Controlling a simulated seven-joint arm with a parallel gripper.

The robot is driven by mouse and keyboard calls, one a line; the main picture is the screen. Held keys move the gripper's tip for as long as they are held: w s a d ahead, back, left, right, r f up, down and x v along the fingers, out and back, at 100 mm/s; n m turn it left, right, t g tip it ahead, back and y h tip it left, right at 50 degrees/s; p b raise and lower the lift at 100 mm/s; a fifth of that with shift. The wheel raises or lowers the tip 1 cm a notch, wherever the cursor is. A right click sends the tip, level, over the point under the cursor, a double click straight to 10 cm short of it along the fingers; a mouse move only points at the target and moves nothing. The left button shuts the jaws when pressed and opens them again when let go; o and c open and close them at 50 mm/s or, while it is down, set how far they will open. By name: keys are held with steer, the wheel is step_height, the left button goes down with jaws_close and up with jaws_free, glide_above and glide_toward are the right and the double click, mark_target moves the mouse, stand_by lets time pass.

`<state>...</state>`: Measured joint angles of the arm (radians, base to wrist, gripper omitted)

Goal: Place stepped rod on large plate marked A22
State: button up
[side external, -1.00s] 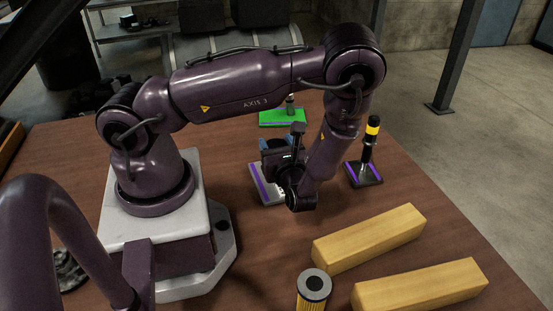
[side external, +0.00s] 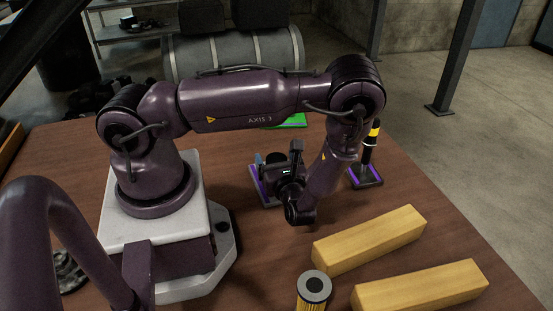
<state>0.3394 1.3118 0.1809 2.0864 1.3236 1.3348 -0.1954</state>
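A plate with a purple edge (side external: 257,185) lies on the table at the middle, partly covered by my gripper. A smaller dark plate with purple edges (side external: 368,183) stands to its right. A green plate (side external: 292,121) lies farther back, mostly hidden by my arm. I cannot read an A22 mark or tell which part is the stepped rod. My gripper (side external: 268,180) is low over the middle plate; its fingers are mostly hidden. A small bluish piece shows at its left side.
Two yellow wooden blocks (side external: 369,240) (side external: 421,287) lie at the front right. A yellow filter with a dark top (side external: 314,289) stands at the front. A grey ribbed drum (side external: 235,52) is behind the table.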

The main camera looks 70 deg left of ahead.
steer(key=shift+r, duration=0.15)
steer(key=d, duration=0.1)
steer(key=d+r, duration=0.1)
steer(key=d, duration=0.1)
steer(key=s+d+r+n+t+h, duration=0.1)
steer(key=d+r+n+t+h, duration=0.1)
steer(key=r+n+h, duration=0.4)
steer(key=s+d+r+n+t+h, duration=0.1)
steer(key=d+r+n+h, duration=0.4)
steer(key=r, duration=0.8)
steer(key=s+d+r+n+t+h, duration=0.2)
steer(key=s+d+r+n+h, duration=0.1)
steer(key=r+n+h, duration=0.4)
step_height(320, 180, up, 3)
steer(key=shift+s+d+t, duration=0.2)
steer(key=shift+d+t, duration=0.1)
steer(key=shift+d, duration=0.2)
